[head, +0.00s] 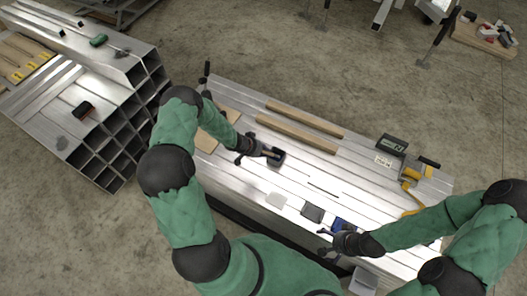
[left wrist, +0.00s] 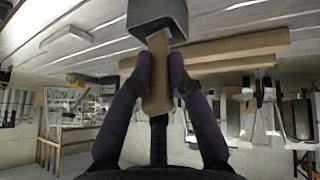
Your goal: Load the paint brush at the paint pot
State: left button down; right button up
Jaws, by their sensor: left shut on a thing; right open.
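My left gripper (head: 258,152) is shut on the paint brush, beside the small dark paint pot (head: 279,157) on the metal worktop. In the left wrist view the brush's tan handle (left wrist: 157,80) is clamped between the two fingers (left wrist: 158,72). Its far end reaches the grey, box-shaped pot (left wrist: 157,14). The bristles are hidden there, and I cannot tell how deep they sit. My right gripper (head: 327,243) is open and empty, near the front edge of the worktop, close to a dark blue item (head: 342,224).
Two wooden strips (head: 300,127) lie behind the pot. A digital display box (head: 391,145) and a yellow-handled tool (head: 409,188) are at the right. Flat grey and dark pieces (head: 312,212) lie near the front edge. Stacked square tubes (head: 117,130) stand at the left.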

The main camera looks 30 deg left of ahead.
pick_arm(q)
jog(key=shift+f+b, duration=0.35)
jog(key=shift+f, duration=0.2)
dwell(0.8)
dwell(1.1)
notch_tip(320, 180, up, 7)
jog(key=p, duration=0.6)
jog(key=shift+p, duration=0.4)
dwell(0.6)
